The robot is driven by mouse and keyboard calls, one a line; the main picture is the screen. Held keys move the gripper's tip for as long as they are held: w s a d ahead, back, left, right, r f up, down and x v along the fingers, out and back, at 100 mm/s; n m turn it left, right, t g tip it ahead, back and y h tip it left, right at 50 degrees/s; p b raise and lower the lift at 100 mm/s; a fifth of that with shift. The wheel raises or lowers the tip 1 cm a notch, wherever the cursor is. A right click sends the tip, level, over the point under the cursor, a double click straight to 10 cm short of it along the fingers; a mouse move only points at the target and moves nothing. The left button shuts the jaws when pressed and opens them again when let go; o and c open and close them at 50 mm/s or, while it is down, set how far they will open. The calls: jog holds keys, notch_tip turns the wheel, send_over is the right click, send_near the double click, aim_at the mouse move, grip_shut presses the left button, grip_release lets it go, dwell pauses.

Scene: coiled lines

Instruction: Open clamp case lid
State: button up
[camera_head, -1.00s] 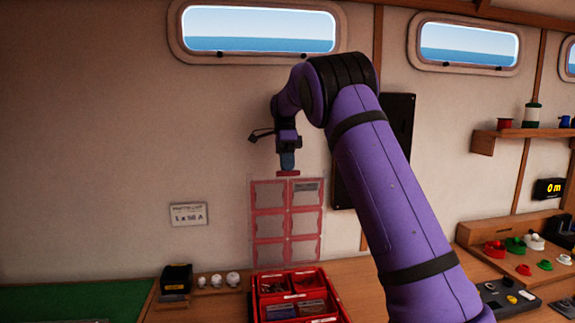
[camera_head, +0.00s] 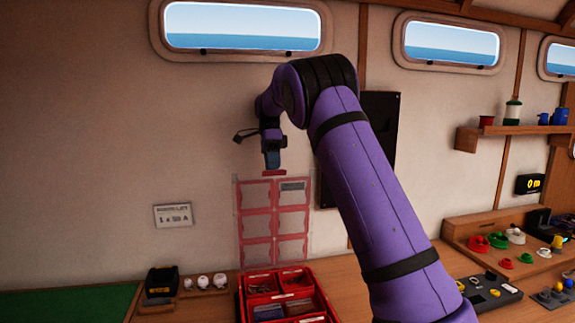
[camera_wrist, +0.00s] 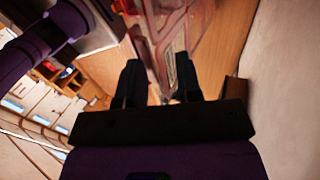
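The clamp case (camera_head: 240,300) is a red box on the wooden bench, with several compartments holding small parts. Its lid (camera_head: 274,207), clear with pink-red frames, stands upright behind the box, close to the wall. A small red tab (camera_head: 274,172) sits at the lid's top edge. My gripper (camera_head: 273,160) points down just above this tab; whether it touches cannot be told. In the wrist view my gripper (camera_wrist: 158,85) has its two dark fingers apart, with the lid (camera_wrist: 165,45) running away between and beyond them. The box's front is cut off by the picture edge.
A label card (camera_head: 173,215) is on the wall to the left. A black box (camera_head: 161,281) and white knobs (camera_head: 203,282) stand left of the case. A dark panel (camera_head: 378,150) hangs behind my arm. Coloured fittings (camera_head: 497,240) fill the right bench. Green mat (camera_head: 65,303) lies far left.

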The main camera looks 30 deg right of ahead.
jog(key=s+a+r, duration=0.1)
jog(key=s+r, duration=0.1)
jog(key=s, duration=0.6)
jog(key=s+a+r, duration=0.2)
jog(key=s, duration=0.6)
dwell(0.3)
jog(key=s+a+f+n+t, duration=0.1)
jog(key=s+a+n+t, duration=0.1)
jog(key=s+n, duration=0.5)
jog(key=s+a+f+n+t+h, duration=0.1)
jog(key=s+a+n+t, duration=0.1)
jog(key=s+n+t, duration=0.2)
jog(key=s+a+f+n+t, duration=0.1)
jog(key=s+a+n+t, duration=0.2)
jog(key=s+n, duration=0.7)
jog(key=s+t, duration=0.1)
jog(key=s, duration=0.4)
jog(key=shift+s+f+n, duration=0.3)
jog(key=shift+f, duration=0.1)
